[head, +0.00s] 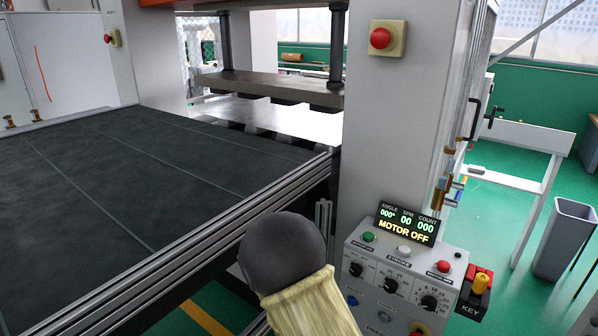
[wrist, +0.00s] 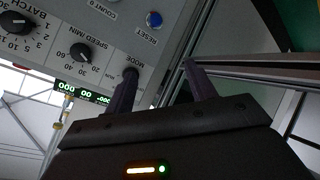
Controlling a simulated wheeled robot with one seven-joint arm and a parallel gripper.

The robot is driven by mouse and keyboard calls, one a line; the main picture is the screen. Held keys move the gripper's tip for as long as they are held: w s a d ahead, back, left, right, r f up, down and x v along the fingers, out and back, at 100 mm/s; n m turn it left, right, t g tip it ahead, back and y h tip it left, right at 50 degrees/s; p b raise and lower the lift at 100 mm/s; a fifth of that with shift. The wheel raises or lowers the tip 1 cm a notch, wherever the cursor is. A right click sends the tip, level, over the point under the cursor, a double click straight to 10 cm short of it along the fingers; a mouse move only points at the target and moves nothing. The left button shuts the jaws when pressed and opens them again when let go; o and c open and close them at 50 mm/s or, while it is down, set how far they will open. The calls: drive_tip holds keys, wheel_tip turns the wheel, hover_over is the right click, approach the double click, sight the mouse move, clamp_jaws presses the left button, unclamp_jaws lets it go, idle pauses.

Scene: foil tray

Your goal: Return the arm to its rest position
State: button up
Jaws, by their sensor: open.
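My gripper (wrist: 160,72) shows in the wrist view with its two dark fingers apart. Nothing is held between them. The fingers point up in the picture toward the lower part of a grey control panel (wrist: 95,30), close to its mode knob and the blue reset button. In the head view my arm (head: 290,265), a dark rounded joint with a beige sleeve, stands at the bottom centre, in front of the table's edge and left of the control panel (head: 402,262). The gripper itself is not visible in the head view.
The panel's display (head: 405,226) reads MOTOR OFF. A dark table (head: 130,170) with metal rails fills the left. A press (head: 270,85) stands behind, beside a white column with a red button (head: 380,38). A grey bin (head: 563,238) stands on open green floor at right.

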drive_tip(key=s+d+r+m+g+y+p, duration=0.1)
drive_tip(key=s+d+r+g+y+p, duration=0.1)
drive_tip(key=s+r, duration=0.4)
drive_tip(key=s+d+r+m+g+y+p, duration=0.1)
drive_tip(key=s+d+r+g, duration=0.4)
drive_tip(key=s, duration=0.7)
wheel_tip(320, 180, up, 3)
drive_tip(key=shift+d+f+m+g+y+p, duration=0.2)
drive_tip(key=shift+d+m+g+y+p, duration=0.3)
drive_tip(key=shift+y, duration=0.6)
drive_tip(key=shift+d, duration=0.1)
drive_tip(key=shift+c, duration=0.5)
